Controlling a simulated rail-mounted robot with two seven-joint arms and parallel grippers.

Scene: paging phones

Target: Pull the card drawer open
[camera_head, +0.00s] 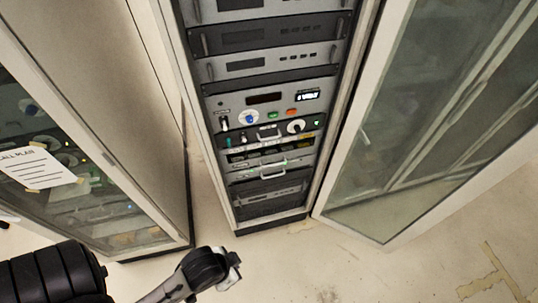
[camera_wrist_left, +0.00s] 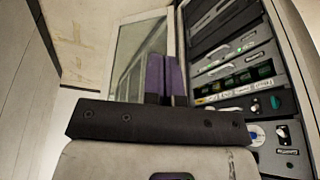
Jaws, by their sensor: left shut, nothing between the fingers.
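The equipment rack (camera_head: 228,205) stands in the middle of the head view. The card drawer (camera_head: 262,154) appears to be the low row of dark slots with a pale label strip; it looks flush with the rack front. Its slots with green cards show in the left wrist view (camera_wrist_left: 243,80), upside down. Light bar handles sit close to this row; which one belongs to it I cannot tell. My left gripper (camera_wrist_left: 165,80) has its purple fingers together, empty, apart from the rack front. In the head view my left arm's end is low, in front of the rack; its fingertips are unclear.
The rack's glass door (camera_head: 415,120) stands open at the right. A closed cabinet (camera_head: 150,120) with a taped paper sheet (camera_head: 36,167) stands at the left. A panel with knobs and lights (camera_head: 268,105) is above the card row. The floor (camera_head: 310,265) in front is clear.

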